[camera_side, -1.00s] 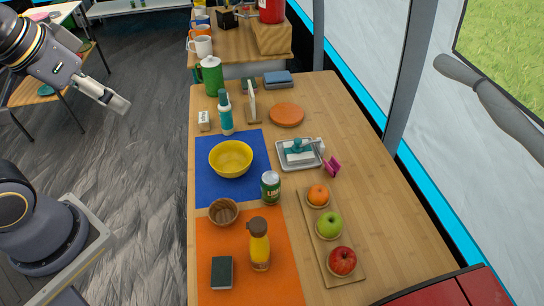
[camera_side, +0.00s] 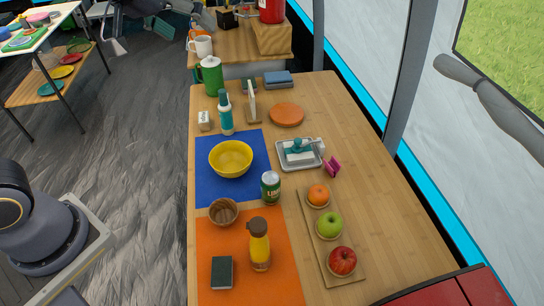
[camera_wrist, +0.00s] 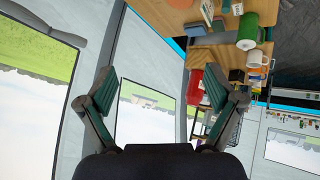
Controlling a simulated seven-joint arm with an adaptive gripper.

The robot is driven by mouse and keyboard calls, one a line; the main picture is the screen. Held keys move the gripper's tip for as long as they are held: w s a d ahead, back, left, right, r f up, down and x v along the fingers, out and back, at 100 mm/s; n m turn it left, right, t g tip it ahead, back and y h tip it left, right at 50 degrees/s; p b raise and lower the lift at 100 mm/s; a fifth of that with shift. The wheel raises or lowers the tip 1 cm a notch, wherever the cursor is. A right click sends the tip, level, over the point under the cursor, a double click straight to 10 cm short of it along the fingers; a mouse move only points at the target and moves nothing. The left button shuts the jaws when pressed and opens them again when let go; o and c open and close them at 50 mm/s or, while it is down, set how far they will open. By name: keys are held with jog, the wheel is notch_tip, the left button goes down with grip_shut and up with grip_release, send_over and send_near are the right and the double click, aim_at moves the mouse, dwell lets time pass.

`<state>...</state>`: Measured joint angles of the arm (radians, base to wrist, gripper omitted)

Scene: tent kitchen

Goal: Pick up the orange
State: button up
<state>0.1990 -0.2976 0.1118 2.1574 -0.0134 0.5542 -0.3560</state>
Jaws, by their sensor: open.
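The orange (camera_side: 318,194) sits in the far round holder of a wooden board (camera_side: 328,277) on the table's right side, in the side view. A green apple (camera_side: 328,225) and a red apple (camera_side: 342,261) sit on the same board, nearer the camera. My gripper (camera_wrist: 160,90) is open and empty in the wrist view, its two dark green-padded fingers spread wide. It is high and far from the orange, which I cannot see in the wrist view. In the side view, parts of my arm show at the top edge, and the fingers are hard to make out.
A yellow bowl (camera_side: 231,158) sits on a blue mat. Bare table lies right of the fruit.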

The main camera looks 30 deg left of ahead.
jog(key=w+d+f+g, duration=0.1)
jog(key=w+d+f, duration=0.5)
jog(key=w+d, duration=0.15)
jog(key=m+g, duration=0.3)
jog(key=m, duration=0.2)
send_over(318, 192)
jog(key=s, duration=0.2)
jog(key=shift+y, duration=0.3)
notch_tip(318, 192, down, 34)
jog(key=shift+d+r, duration=0.1)
jog(key=shift+d, duration=0.05)
jog(key=shift+x, duration=3.2)
jog(key=shift+a, duration=0.3)
jog(key=shift+c, duration=0.2)
